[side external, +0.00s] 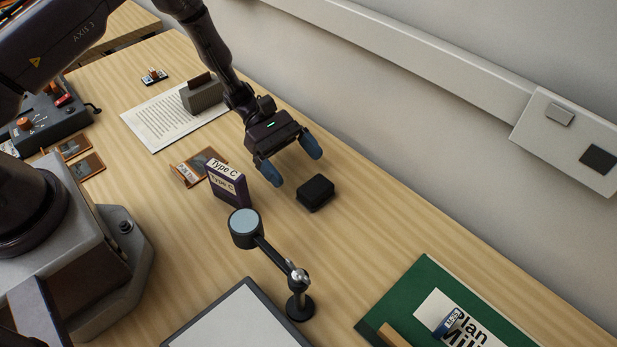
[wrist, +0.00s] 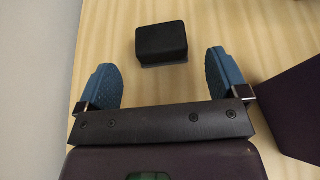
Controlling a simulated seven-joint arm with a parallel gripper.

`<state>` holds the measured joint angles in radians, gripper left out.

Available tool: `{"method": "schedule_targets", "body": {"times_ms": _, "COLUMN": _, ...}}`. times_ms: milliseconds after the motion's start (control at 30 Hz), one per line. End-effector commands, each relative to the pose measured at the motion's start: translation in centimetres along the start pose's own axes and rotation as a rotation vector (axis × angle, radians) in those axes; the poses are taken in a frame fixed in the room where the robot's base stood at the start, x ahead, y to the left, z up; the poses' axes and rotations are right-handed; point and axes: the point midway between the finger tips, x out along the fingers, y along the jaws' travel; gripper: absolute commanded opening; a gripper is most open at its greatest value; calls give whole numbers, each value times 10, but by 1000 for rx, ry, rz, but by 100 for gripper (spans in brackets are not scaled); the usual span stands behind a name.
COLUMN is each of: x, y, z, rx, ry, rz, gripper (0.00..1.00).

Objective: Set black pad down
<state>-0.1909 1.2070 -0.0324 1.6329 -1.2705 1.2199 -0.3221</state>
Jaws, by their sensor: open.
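The black pad (side external: 316,192) is a small dark block on the bare wood table, just beyond my fingertips. In the wrist view the black pad (wrist: 161,43) sits ahead of the gap between my fingers, with a thin grey layer or shadow along its near edge. My gripper (side external: 296,162) is open with its two blue fingers spread and nothing between them. In the wrist view my gripper (wrist: 158,72) shows both fingers apart from the pad. I cannot tell the exact height of the fingertips above the table.
A purple "Type C" box (side external: 227,184) stands upright left of my gripper; its dark side (wrist: 290,105) shows at right in the wrist view. A round-headed stand (side external: 299,305) is in front. A green board (side external: 400,295) lies at lower right. The wall runs behind; wood right of the pad is clear.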

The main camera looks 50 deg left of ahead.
Motion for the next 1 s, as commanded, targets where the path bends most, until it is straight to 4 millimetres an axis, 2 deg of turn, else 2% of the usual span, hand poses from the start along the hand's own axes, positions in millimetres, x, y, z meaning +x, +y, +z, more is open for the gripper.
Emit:
{"method": "schedule_targets", "body": {"times_ms": 100, "x": -27, "y": 1, "z": 0, "rx": 1, "ry": 0, "rz": 4, "gripper": 92}}
{"method": "schedule_targets", "body": {"times_ms": 300, "x": -56, "y": 0, "z": 0, "rx": -1, "ry": -1, "rz": 1, "gripper": 92}}
{"method": "schedule_targets", "body": {"times_ms": 533, "x": -66, "y": 0, "z": 0, "rx": 1, "ry": 0, "rz": -2, "gripper": 92}}
{"method": "schedule_targets", "body": {"times_ms": 633, "x": -68, "y": 0, "z": 7, "rx": 21, "ry": 12, "rz": -10, "gripper": 92}}
{"method": "schedule_targets", "body": {"times_ms": 767, "x": -79, "y": -1, "z": 39, "rx": 131, "ry": 81, "rz": -56, "gripper": 92}}
{"method": "schedule_targets", "body": {"times_ms": 867, "x": -93, "y": -9, "z": 78, "rx": 274, "ry": 176, "rz": -117, "gripper": 92}}
{"method": "schedule_targets", "body": {"times_ms": 1000, "x": -112, "y": -31, "z": 131, "rx": 498, "ry": 329, "rz": -210, "gripper": 92}}
